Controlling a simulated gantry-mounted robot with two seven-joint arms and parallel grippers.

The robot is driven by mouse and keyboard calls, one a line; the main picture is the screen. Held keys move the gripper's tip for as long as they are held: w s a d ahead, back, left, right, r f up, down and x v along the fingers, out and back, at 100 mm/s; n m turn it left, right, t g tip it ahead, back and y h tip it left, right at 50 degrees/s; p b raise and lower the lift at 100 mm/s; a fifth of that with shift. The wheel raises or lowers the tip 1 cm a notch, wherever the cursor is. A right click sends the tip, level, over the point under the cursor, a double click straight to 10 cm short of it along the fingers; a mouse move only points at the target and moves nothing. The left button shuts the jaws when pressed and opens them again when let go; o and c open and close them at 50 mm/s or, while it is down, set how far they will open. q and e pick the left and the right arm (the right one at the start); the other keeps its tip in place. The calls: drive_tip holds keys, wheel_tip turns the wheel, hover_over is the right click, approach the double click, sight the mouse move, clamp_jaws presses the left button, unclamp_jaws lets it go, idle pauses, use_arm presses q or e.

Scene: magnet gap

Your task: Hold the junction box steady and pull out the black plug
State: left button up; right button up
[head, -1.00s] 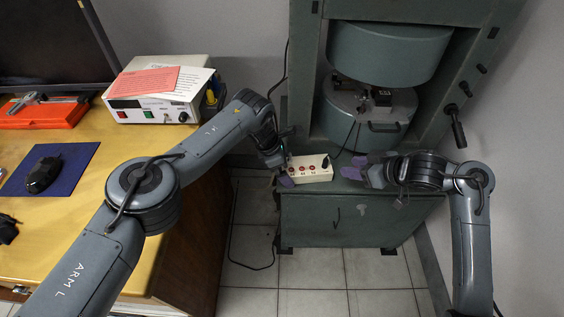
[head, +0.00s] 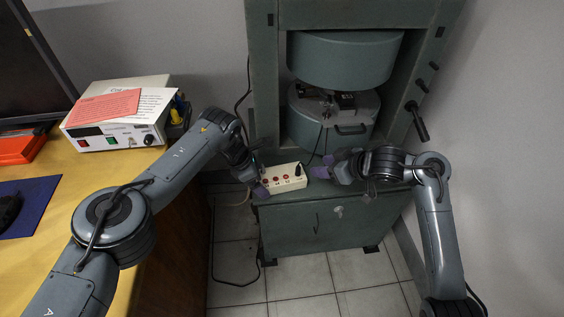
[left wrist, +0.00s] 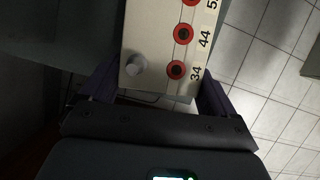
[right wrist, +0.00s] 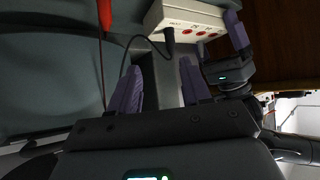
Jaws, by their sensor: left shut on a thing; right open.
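The junction box (head: 287,180) is a white block with red-ringed sockets, on the top of the green cabinet. The black plug (head: 299,168) stands up from its right end; in the right wrist view the plug (right wrist: 169,37) has a black cable curving away. My left gripper (head: 261,186) is shut on the box's left end; in the left wrist view its purple fingers (left wrist: 155,85) lie either side of the box. My right gripper (head: 318,168) is open just right of the box, apart from the plug. In the right wrist view its fingers (right wrist: 158,78) have nothing between them.
The green magnet frame (head: 265,80) with its round poles stands behind the box. A red cable (right wrist: 103,50) hangs near my right gripper. The wooden desk (head: 95,185) with an instrument (head: 115,125) is at left. Tiled floor (head: 300,280) lies in front.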

drive_tip(key=w+a+r+m+t+h, duration=0.2)
drive_tip(key=w+a+r+m+h, duration=0.1)
drive_tip(key=w, duration=0.1)
drive_tip(key=m+g+h, duration=0.4)
drive_tip(key=m+h, duration=0.1)
drive_tip(key=m, duration=0.3)
approach(298, 168)
drive_tip(key=x, duration=0.9)
drive_tip(key=shift+w+f, duration=0.15)
drive_tip(key=c, duration=0.8)
clamp_jaws()
drive_tip(key=shift+r, duration=1.2)
idle(1.9)
